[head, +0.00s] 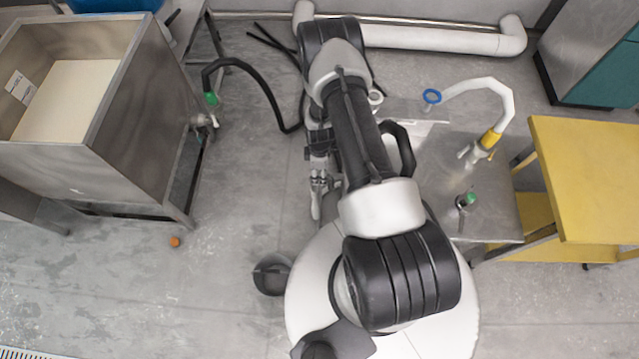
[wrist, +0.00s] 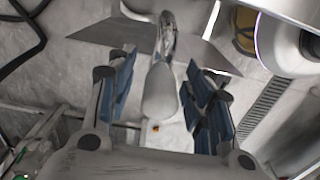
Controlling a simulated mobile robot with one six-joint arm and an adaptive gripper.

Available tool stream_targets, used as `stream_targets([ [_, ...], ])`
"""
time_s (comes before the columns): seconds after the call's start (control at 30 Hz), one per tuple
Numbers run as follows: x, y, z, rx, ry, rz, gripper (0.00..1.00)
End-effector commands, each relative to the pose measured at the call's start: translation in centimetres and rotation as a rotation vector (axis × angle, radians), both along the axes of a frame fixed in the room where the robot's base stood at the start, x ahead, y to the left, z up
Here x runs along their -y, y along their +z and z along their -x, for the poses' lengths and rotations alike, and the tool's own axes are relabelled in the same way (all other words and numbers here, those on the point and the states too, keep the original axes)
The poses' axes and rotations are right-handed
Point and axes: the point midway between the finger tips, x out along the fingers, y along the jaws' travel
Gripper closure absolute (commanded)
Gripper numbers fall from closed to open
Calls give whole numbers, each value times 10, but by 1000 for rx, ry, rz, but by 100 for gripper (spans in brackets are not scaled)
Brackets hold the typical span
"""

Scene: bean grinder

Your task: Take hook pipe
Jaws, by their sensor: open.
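My gripper (wrist: 162,95) is open in the wrist view, with a blue-padded finger on each side. A pale, rounded, elongated piece (wrist: 160,92) with a shiny metal upper part lies between the fingers in that picture. I see gaps on both sides of it and cannot tell its depth; it may be the hook pipe. In the head view my gripper (head: 319,180) is small and partly hidden by my arm. A white curved pipe (head: 490,84) with a blue ring and yellow fitting stands at the right, apart from my gripper.
A metal tank (head: 150,105) stands at the left, with a black hose (head: 262,72) curving from its green-handled valve. A metal table (head: 490,220) and a yellow table (head: 590,175) are at the right. The floor between tank and arm is mostly clear; a small orange object (head: 174,242) lies there.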

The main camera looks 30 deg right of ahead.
Motion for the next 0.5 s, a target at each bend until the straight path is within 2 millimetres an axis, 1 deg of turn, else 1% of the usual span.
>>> stream_targets([
  [0.03, 0, -12, 1, -2, 0, -1, 53],
  [0.13, 0, -21, 0, 1, 0, -1, 53],
  [0.33, 0, -20, 0, 1, 0, -1, 53],
  [0.5, 0, -20, 0, 1, 0, -1, 64],
])
